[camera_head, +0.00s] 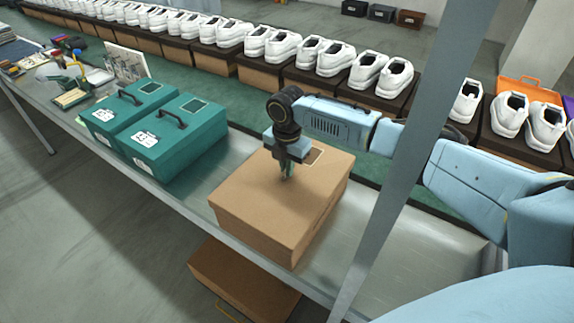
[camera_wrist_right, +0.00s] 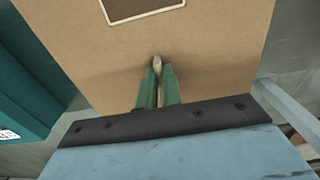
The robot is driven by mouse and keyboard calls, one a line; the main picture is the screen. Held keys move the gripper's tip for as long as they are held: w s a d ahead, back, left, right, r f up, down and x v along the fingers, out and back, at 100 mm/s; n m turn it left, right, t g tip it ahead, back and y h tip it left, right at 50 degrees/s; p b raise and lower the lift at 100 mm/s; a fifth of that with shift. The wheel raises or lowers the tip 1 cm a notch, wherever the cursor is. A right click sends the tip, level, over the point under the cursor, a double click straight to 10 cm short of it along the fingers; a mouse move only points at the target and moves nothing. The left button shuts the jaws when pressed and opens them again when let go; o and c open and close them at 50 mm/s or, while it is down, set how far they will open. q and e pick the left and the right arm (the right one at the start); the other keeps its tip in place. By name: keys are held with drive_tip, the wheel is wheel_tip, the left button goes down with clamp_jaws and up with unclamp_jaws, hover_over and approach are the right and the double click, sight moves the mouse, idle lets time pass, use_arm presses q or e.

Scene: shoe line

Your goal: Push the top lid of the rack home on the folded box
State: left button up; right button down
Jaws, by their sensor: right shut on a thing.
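A closed brown cardboard box (camera_head: 255,222) stands on the metal bench, with a pale-outlined rectangle on its top. I cannot make out a lid separate from the box top. My right gripper (camera_head: 284,176) points down over the middle of the top, its fingertips at or very near the surface. In the right wrist view, the box top (camera_wrist_right: 215,45) fills most of the picture. There the green fingers of my right gripper (camera_wrist_right: 157,72) are shut on a small pale piece (camera_wrist_right: 157,63), mostly hidden between them. My left gripper is out of view.
Two teal cases (camera_head: 176,137) with handles stand left of the box. Another brown box (camera_head: 240,280) sits below the bench. A grey post (camera_head: 415,165) crosses the view at right. White shoes on boxes line the green belt behind. Bench right of the box is clear.

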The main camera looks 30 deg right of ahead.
drive_tip(key=c, duration=1.5)
unclamp_jaws()
